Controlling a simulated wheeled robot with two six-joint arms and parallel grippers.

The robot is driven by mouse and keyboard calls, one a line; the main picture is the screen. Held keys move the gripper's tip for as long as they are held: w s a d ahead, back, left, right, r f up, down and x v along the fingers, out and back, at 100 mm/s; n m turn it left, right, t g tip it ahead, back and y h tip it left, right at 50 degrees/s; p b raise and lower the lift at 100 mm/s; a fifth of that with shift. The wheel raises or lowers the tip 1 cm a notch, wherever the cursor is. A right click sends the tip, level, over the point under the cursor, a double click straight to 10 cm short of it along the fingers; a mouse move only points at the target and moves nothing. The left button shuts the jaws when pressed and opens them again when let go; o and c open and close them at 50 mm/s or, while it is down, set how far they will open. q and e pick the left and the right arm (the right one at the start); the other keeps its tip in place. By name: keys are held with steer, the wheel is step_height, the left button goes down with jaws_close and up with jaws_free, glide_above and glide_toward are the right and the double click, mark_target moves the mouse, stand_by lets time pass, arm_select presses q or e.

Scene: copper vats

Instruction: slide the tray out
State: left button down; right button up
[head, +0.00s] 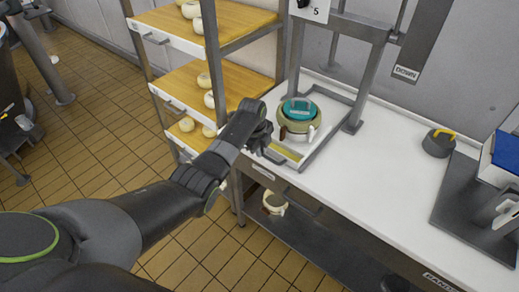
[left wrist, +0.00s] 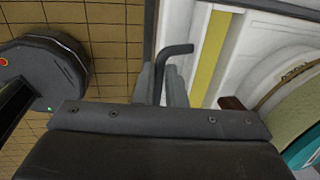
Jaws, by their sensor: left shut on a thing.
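The tray (head: 332,138) is a pale, grey-rimmed tray on the white counter, between the posts of a press frame. A round beige mould (head: 284,122) with a teal top stands on it; part of the mould also shows in the left wrist view (left wrist: 296,110). A yellow strip (head: 284,154) runs along the tray's near side. My left gripper (head: 262,140) is at the tray's near left edge. In the left wrist view its fingers (left wrist: 163,86) are shut around a dark bent handle (left wrist: 178,50). My right gripper is not in view.
A wooden-shelved rack (head: 236,82) with several round pale cheeses stands left of the counter (head: 390,185). A dark round object (head: 438,143) with a yellow part sits to the right. A lower shelf holds a pale pot (head: 274,203). The counter's middle is clear.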

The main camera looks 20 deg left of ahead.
arm_select(q)
steer(key=c, duration=1.5)
jaws_free()
steer(key=s+r, duration=0.1)
steer(key=r, duration=0.4)
steer(key=s+r+b, duration=0.1)
steer(key=r, duration=0.5)
steer(key=s+a+r, duration=0.1)
steer(key=r, duration=0.5)
steer(key=shift+r+b, duration=0.1)
steer(key=shift+b, duration=0.2)
